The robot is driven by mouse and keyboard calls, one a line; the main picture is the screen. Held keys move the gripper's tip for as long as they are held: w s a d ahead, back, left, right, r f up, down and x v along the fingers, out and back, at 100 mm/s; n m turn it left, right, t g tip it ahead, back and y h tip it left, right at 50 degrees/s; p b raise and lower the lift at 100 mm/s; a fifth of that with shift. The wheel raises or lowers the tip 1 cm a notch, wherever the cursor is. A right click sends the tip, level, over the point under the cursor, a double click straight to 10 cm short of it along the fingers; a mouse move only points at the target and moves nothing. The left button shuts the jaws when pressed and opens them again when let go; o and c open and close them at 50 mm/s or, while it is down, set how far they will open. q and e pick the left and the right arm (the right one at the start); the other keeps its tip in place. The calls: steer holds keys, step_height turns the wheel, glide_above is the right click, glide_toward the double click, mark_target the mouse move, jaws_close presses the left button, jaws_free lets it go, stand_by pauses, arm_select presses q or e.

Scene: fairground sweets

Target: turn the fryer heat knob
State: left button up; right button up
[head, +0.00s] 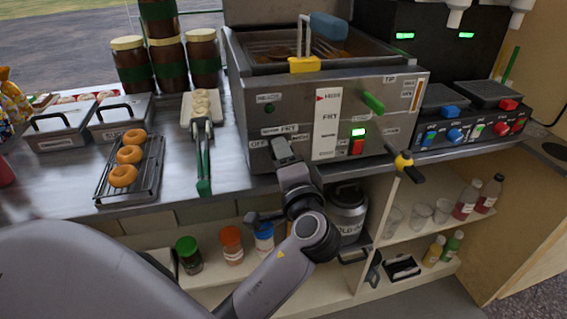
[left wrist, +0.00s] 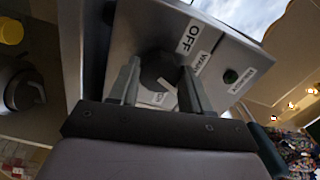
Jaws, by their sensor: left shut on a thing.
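The fryer (head: 330,100) is a steel box on the counter with a labelled front panel. My left gripper (head: 284,150) is at the lower left of that panel, beside the OFF label, and hides the heat knob in the head view. In the left wrist view the dark round heat knob (left wrist: 157,72) sits between the two fingers of my left gripper (left wrist: 160,85), which is shut on it. Labels reading OFF (left wrist: 189,38) and WARM lie around the knob. My right gripper is not in view.
A green lever (head: 373,102), a red switch (head: 357,147) and a yellow-and-black tap handle (head: 405,163) stick out from the fryer front. Tongs (head: 203,160) and a rack of doughnuts (head: 131,170) lie to the left. Shelves with bottles are below.

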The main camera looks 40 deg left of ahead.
arm_select(q)
steer(key=shift+f, duration=0.1)
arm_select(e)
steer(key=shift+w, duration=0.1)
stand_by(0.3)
arm_select(q)
steer(key=o, duration=1.1)
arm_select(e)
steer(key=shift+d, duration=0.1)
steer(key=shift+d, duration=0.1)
